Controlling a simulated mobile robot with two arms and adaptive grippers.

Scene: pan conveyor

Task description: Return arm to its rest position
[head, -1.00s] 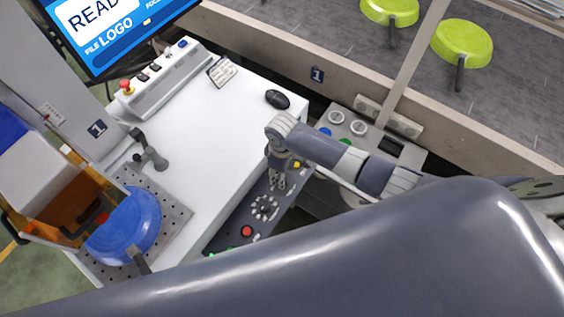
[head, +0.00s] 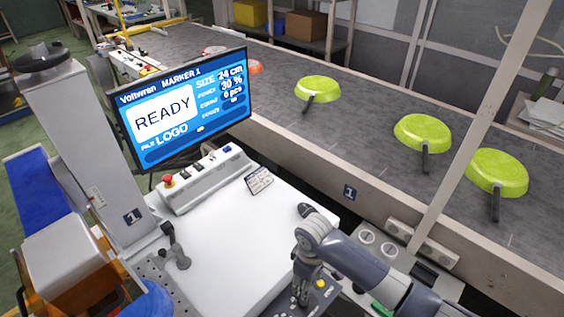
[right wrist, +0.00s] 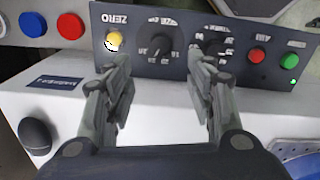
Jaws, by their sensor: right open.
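My right arm comes in from the right in the head view. Its gripper (head: 304,288) points down over the control panel at the front edge of the white table. In the right wrist view the right gripper (right wrist: 162,75) is open with nothing between its fingers. The control panel (right wrist: 135,48) lies beyond the fingertips, with a yellow button (right wrist: 115,38), a black knob (right wrist: 158,45), a red button (right wrist: 256,55) and a green button (right wrist: 291,60). I cannot tell whether the fingers touch it. My left gripper is not in view.
A monitor (head: 185,108) reading READY stands behind the white table (head: 225,235). A computer mouse (head: 305,210) lies close to my right arm. Several pans, including a green pan (head: 423,131), sit on the conveyor (head: 370,110). A blue pan (head: 150,303) is partly cut off at lower left.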

